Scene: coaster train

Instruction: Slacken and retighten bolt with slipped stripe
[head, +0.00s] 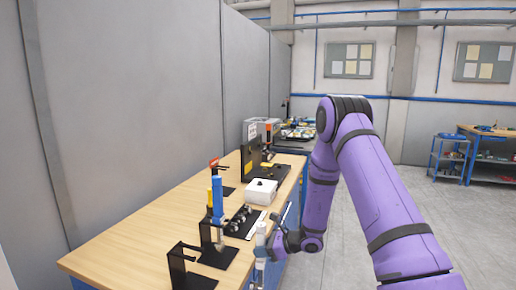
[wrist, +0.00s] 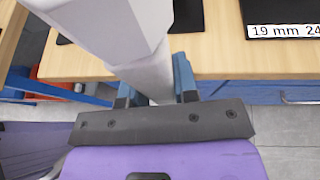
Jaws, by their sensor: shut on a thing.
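My gripper (wrist: 154,88) is shut on a thick pale grey tool (wrist: 125,35), with one blue finger on each side of it. In the head view the tool (head: 260,240) shows as a light upright shape at the front edge of the workbench (head: 135,245). A black fixture with yellow parts (head: 250,165) stands farther back on the bench. No bolt or stripe can be made out at this size.
A grey wall (head: 130,100) runs behind the bench. Open floor lies right.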

